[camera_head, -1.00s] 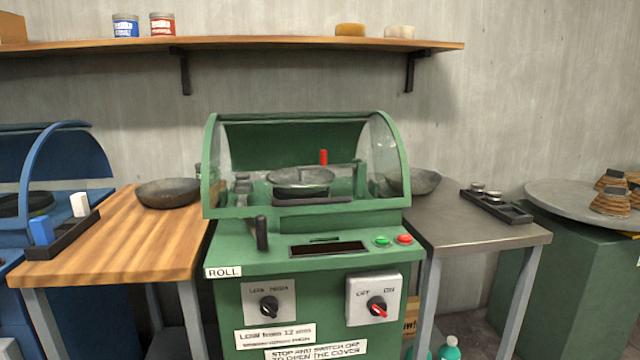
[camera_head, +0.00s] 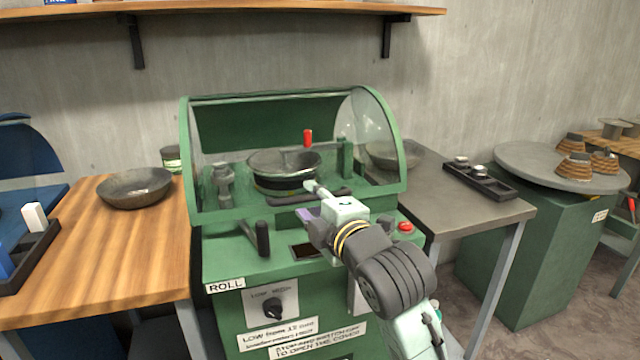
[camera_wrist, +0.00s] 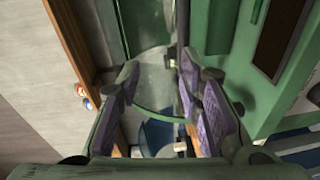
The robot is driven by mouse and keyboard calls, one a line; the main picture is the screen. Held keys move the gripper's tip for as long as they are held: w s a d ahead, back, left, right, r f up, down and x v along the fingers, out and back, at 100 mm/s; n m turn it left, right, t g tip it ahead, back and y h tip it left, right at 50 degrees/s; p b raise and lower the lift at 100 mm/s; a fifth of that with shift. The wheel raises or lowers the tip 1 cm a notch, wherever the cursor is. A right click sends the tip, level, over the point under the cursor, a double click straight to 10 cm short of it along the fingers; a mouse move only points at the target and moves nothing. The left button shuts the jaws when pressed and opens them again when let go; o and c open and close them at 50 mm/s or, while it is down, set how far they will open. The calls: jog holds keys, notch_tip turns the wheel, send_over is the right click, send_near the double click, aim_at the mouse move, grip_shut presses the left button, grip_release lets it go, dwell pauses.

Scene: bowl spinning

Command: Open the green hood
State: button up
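The green hood (camera_head: 188,150) is a green-framed clear cover, closed over the green machine (camera_head: 240,262). A dark handle bar (camera_head: 285,199) runs along its lower front edge. A dark pan-like bowl (camera_head: 283,165) and a red-topped part (camera_head: 308,137) show behind the clear cover. My gripper (camera_head: 308,198) is in front of the hood, its fingers at the handle bar. In the wrist view my gripper (camera_wrist: 160,75) has its purple-padded fingers apart, with a dark bar (camera_wrist: 181,70) close to the right-hand finger. I cannot tell whether they touch.
A dark lever (camera_head: 262,238) stands left of my gripper, and a red button (camera_head: 405,226) lies right of it. A wooden table (camera_head: 100,255) with a bowl (camera_head: 135,188) is at left. A metal table (camera_head: 470,215) with a black tray (camera_head: 495,187) is at right.

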jog(key=d+f+h, duration=0.2)
jog(key=d, duration=0.3)
jog(key=shift+g, duration=0.3)
jog(key=p+x, duration=0.3)
jog(key=x, duration=0.7)
jog(key=shift+w+a, duration=0.15)
jog(key=shift+w, duration=0.2)
jog(key=shift+c, duration=0.4)
grip_shut()
